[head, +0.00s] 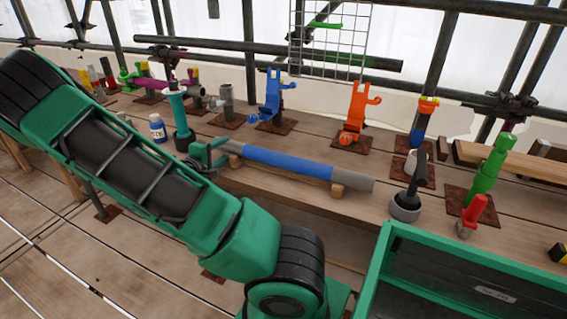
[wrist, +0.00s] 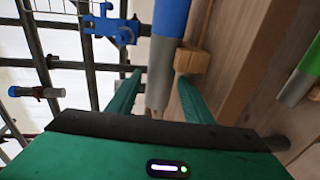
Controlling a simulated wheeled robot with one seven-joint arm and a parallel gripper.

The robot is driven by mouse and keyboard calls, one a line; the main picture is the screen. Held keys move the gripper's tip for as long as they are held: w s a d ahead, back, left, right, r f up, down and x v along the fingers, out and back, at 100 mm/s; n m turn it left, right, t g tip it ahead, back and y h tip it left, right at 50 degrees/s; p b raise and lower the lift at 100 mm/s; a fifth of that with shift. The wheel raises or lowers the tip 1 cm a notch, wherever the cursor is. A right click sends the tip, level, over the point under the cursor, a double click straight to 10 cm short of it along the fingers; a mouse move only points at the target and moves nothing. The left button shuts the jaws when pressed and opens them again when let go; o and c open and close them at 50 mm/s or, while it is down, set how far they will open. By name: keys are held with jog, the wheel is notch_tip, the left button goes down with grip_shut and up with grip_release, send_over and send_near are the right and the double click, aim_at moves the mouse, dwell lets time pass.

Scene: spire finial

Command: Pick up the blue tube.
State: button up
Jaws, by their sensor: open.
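The blue tube (head: 288,164) is a long bar with a blue middle and grey ends, lying across wooden blocks on the plank bench in the head view. Its blue part also shows at the top of the wrist view (wrist: 171,17). My gripper (head: 207,156) is at the tube's left end, partly hidden behind my arm. In the wrist view my gripper (wrist: 158,82) is open, with its two green fingers on either side of the tube's grey end. Gaps show between the fingers and the tube, and a wooden block (wrist: 190,60) sits close to the right finger.
A blue clamp-like stand (head: 271,97) and an orange one (head: 356,113) stand behind the tube. A black-handled tool (head: 408,203) is beyond its right end. A green crate (head: 392,240) is at the lower right.

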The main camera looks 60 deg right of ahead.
jog(key=shift+s+x, duration=0.2)
jog(key=shift+x, duration=2.15)
grip_shut()
jog(key=shift+f, duration=0.1)
